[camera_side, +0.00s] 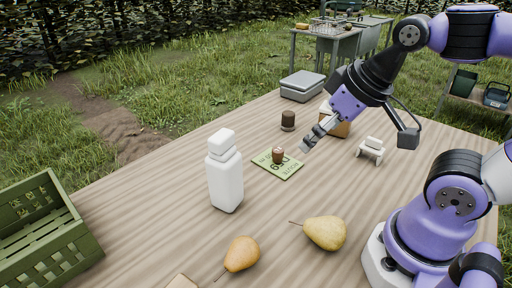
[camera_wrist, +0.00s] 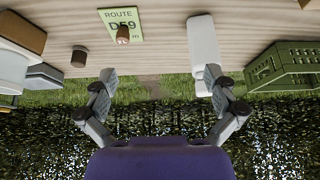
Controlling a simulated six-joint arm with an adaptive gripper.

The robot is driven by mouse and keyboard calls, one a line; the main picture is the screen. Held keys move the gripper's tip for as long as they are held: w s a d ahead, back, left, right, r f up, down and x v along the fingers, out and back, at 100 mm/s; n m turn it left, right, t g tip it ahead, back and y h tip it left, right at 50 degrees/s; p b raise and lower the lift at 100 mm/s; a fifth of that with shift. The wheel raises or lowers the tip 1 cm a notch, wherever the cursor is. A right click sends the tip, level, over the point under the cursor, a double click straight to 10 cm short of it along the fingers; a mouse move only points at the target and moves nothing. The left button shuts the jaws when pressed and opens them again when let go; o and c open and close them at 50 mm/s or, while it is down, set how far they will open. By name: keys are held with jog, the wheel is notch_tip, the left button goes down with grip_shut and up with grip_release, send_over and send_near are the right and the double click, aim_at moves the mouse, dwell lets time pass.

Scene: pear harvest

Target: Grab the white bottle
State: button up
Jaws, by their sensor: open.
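The white bottle (camera_side: 225,178) stands upright on the wooden table, left of centre in the side view. It has a square white cap and no visible label. In the wrist view the bottle (camera_wrist: 202,45) shows at the upper middle right, with its lower part on the picture partly behind a finger. My gripper (camera_side: 306,147) is in the air to the right of the bottle and apart from it. In the wrist view the two fingers (camera_wrist: 159,85) are spread wide with nothing between them.
Two pears (camera_side: 242,254) (camera_side: 325,232) lie near the front. A green card (camera_side: 265,163) bearing a small brown object (camera_side: 277,155) lies right of the bottle. A dark cup (camera_side: 288,121), a grey box (camera_side: 302,86) and a small white stand (camera_side: 371,150) are farther off. A green crate (camera_side: 45,238) is at left.

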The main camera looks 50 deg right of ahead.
notch_tip(320, 180, up, 3)
jog(key=n+g, duration=0.1)
jog(key=n, duration=0.1)
send_over(225, 137)
jog(key=s+d, duration=0.1)
jog(key=s, duration=0.2)
jog(key=shift+y, duration=0.4)
jog(key=x, duration=0.5)
jog(key=shift+w+a+r, duration=0.1)
jog(key=shift+w+a, duration=0.25)
jog(key=x, duration=0.5)
jog(key=shift+w+d+f, duration=0.15)
jog(key=shift+d+f, duration=0.05)
jog(key=shift+f, duration=0.1)
jog(key=c, duration=1.4)
